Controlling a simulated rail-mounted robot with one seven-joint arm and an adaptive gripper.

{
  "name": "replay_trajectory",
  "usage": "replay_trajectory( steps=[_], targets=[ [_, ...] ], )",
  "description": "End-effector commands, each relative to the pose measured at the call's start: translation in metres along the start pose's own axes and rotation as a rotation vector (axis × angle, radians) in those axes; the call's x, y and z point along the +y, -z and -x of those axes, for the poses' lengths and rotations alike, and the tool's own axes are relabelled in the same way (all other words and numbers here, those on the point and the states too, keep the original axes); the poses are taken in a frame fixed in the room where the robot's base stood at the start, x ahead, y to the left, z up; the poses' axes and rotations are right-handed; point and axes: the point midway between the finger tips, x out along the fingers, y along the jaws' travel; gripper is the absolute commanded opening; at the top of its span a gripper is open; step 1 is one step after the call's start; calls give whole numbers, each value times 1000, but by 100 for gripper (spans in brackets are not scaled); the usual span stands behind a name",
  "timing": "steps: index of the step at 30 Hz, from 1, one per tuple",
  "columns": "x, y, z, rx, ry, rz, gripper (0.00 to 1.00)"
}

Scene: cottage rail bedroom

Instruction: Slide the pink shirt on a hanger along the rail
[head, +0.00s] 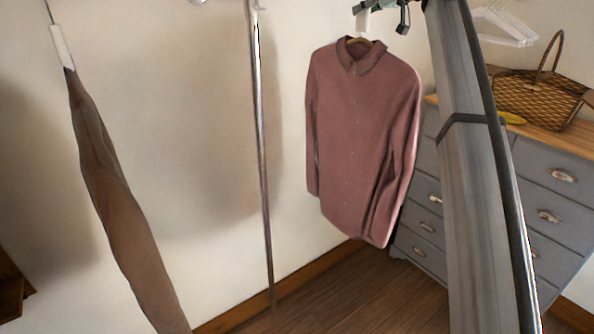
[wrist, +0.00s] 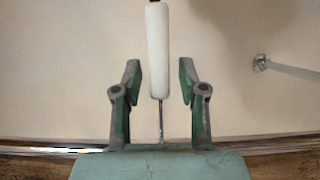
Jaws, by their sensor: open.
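The pink shirt (head: 362,130) hangs from a wooden hanger (head: 358,41) in the middle right of the head view, clear of the floor. A white sleeve (head: 363,22) sits on the hanger's hook above the collar. My gripper (head: 382,14) is at the top of the head view, just above the shirt, partly cut off. In the wrist view my gripper (wrist: 159,85) is open. The white sleeve (wrist: 158,50) stands between its two fingers, with a gap on each side. The thin metal hook runs on toward the rail (wrist: 265,148), which is partly hidden behind my gripper.
A brown garment (head: 115,190) hangs at the left on its own white-sleeved hanger. A vertical metal pole (head: 262,150) stands between the garments. A grey dresser (head: 555,185) with a wicker basket (head: 540,97) stands at the right. White hangers (head: 503,27) show at the upper right.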

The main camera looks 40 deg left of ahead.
Motion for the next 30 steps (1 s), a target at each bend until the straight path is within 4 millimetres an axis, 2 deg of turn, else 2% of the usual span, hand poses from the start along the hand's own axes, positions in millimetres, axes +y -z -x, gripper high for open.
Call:
replay_trajectory(
  steps=[30],
  targets=[
    [0,0,72,1,-1,0,42]
  ],
)
